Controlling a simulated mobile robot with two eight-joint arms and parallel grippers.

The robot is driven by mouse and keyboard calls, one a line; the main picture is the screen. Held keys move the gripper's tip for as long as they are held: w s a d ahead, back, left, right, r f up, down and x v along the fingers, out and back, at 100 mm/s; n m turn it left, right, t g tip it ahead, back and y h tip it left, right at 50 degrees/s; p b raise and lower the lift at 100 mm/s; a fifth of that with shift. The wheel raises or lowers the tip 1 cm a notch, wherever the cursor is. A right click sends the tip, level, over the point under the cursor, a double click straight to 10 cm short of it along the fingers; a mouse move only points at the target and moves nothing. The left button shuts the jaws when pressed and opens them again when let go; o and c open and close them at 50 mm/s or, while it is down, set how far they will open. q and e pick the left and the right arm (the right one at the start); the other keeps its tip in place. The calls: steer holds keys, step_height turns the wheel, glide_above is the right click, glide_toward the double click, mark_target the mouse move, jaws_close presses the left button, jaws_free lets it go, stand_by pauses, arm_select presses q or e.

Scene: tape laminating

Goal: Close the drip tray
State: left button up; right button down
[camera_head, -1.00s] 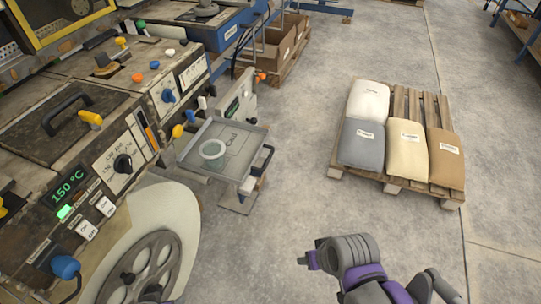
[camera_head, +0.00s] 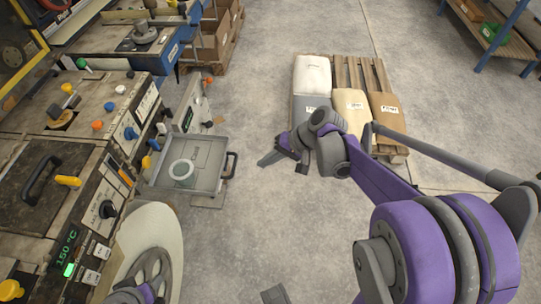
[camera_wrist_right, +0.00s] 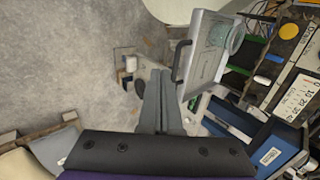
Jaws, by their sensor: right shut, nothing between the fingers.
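The drip tray (camera_head: 208,150) is a grey metal pan standing out from the side of the worn machine. A pale ring (camera_head: 183,170) lies in it, and a black handle (camera_head: 230,165) is on its right side. My right gripper (camera_head: 268,158) is right of the handle, apart from it in the head view. In the right wrist view the shut, empty fingers (camera_wrist_right: 159,74) point toward the tray (camera_wrist_right: 203,60), with the tips close to the handle (camera_wrist_right: 180,55); the exact gap is unclear.
A pallet (camera_head: 352,72) with several sacks lies beyond my right arm. Cardboard boxes (camera_head: 222,40) stand at the back. The floor around the tray's right side is open.

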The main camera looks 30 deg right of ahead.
mark_target(187, 163)
steer(key=w+a+f, duration=0.4)
steer(key=a, duration=0.2)
steer(key=shift+f, duration=0.25)
steer(key=w+a, duration=0.3)
steer(key=a, duration=0.1)
steer(key=w+a, duration=0.3)
steer(key=a, duration=0.2)
steer(key=w+a+b, duration=0.1)
steer(key=w+a, duration=0.2)
steer(key=a, duration=0.2)
steer(key=shift+w+a, duration=0.15)
steer(key=shift+w, duration=0.2)
steer(key=shift+r, duration=0.1)
